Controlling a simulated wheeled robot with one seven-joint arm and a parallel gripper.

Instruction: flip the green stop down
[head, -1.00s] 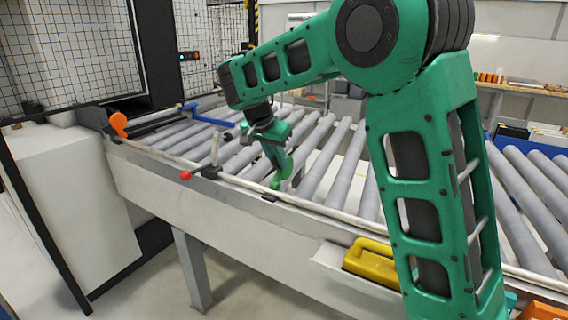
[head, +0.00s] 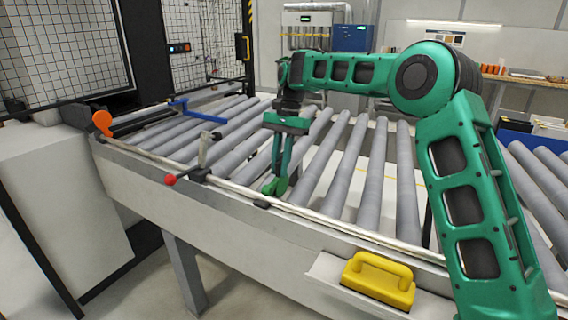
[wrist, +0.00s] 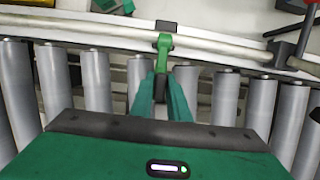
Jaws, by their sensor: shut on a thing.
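The green stop (head: 270,188) is at the conveyor's near rail, beside its black mount. In the wrist view the stop (wrist: 164,46) shows as a narrow green piece running from the rail in between my fingers. My gripper (head: 282,172) points down over the rollers just behind the near rail. Its two green fingers are shut on the stop, and they also show in the wrist view (wrist: 160,90). The fingers hide part of the stop, so its exact tilt is hard to tell.
An orange knob (head: 102,121) is at the far left end. A yellow handled block (head: 378,278) sits on a front ledge. Grey rollers (head: 341,170) lie around my gripper.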

